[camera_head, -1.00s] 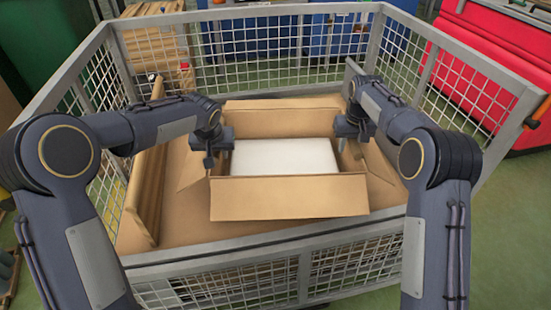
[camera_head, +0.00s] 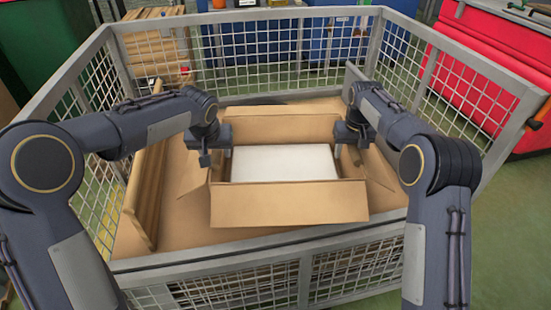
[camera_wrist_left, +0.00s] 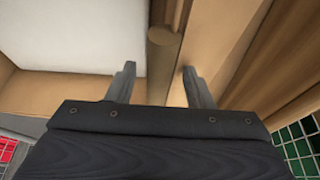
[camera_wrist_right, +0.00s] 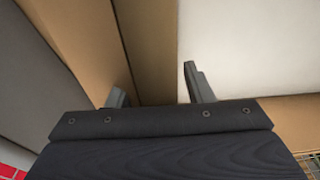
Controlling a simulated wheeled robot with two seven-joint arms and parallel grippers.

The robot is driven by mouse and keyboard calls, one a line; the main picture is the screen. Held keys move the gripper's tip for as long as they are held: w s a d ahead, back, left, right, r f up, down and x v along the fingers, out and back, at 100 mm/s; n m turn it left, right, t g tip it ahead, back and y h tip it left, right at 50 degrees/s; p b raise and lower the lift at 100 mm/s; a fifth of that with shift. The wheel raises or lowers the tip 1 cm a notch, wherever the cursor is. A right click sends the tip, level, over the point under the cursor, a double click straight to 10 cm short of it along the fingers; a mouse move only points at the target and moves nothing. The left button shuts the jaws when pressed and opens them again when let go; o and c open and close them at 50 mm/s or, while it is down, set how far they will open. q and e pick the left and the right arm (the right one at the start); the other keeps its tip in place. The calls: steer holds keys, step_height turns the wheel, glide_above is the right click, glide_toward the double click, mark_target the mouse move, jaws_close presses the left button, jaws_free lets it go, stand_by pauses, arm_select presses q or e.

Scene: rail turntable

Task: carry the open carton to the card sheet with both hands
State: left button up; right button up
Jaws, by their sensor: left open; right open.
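The open brown carton (camera_head: 290,203) stands upright inside a mesh-sided cage, flaps spread, with a white block (camera_head: 283,162) inside. My left gripper (camera_head: 216,158) is open at the carton's left wall. In the left wrist view its fingers (camera_wrist_left: 160,85) lie either side of a brown wall strip, one over the white block. My right gripper (camera_head: 349,150) is open at the right wall. In the right wrist view its fingers (camera_wrist_right: 155,85) also straddle a brown wall (camera_wrist_right: 150,50). Contact is unclear. A brown, card-like surface (camera_head: 180,238) lies under the carton; I cannot tell whether it is the card sheet.
The grey mesh cage (camera_head: 300,240) encloses the carton, its near rim low in front. A wooden board (camera_head: 146,200) stands along the left side. A red cabinet (camera_head: 490,60) stands outside at right.

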arm_select(q)
steer(key=v, duration=0.7)
steer(key=shift+r, duration=0.2)
steer(key=shift+s+r, duration=0.15)
steer(key=shift+r, duration=0.05)
arm_select(e)
steer(key=r, duration=0.4)
steer(key=s+r, duration=0.1)
steer(key=r, duration=0.7)
steer(key=shift+s+d, duration=0.1)
steer(key=shift+s, duration=0.3)
